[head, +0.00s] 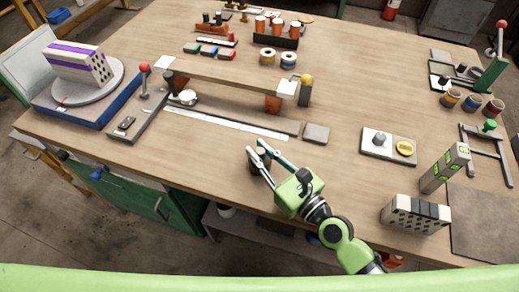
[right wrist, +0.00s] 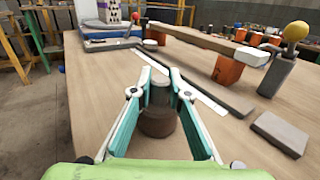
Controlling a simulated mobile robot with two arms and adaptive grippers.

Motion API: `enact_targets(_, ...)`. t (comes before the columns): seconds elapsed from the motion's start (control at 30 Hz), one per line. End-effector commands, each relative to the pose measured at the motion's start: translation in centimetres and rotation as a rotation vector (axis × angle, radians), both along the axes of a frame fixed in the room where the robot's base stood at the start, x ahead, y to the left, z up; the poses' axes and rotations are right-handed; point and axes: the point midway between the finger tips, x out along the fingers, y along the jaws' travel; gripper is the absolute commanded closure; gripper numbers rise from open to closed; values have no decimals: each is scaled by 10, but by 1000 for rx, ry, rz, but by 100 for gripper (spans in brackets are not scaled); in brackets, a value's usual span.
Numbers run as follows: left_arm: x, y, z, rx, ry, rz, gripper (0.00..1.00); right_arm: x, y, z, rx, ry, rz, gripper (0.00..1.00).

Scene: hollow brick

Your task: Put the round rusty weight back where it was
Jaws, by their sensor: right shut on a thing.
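The round rusty weight (right wrist: 157,121) is a short brown cylinder with a narrower grey neck. It is upright between the fingers of my right gripper (right wrist: 159,88), which is shut on its neck. In the head view, the right gripper (head: 264,151) reaches over the front middle of the table, and the weight (head: 259,162) shows as a dark shape partly hidden by the fingers. I cannot tell whether its base touches the table. My left gripper is not in view.
Behind the weight lies a long bar with a white strip (head: 230,123), below a raised wooden beam (head: 225,75). A small grey plate (head: 316,133) lies to the right. Bare tabletop surrounds the gripper.

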Motion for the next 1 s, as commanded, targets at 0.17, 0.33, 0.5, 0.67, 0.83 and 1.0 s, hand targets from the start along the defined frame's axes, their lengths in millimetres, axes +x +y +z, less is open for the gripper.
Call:
enact_targets(0.17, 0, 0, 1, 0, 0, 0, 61, 1, 0, 5, 6, -8, -2, 100)
enact_targets(0.33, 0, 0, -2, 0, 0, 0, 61, 1, 0, 2, 6, -6, -2, 100)
enact_targets(0.5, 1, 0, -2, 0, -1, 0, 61, 0, 0, -2, 2, 1, 0, 67)
enact_targets(0.67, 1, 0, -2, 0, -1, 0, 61, 0, 0, -2, 1, 1, 0, 67)
enact_targets(0.83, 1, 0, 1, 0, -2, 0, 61, 0, 0, 0, 1, 1, 0, 67)
enact_targets(1.0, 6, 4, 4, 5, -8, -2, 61, -2, 4, 1, 2, 2, 0, 67)
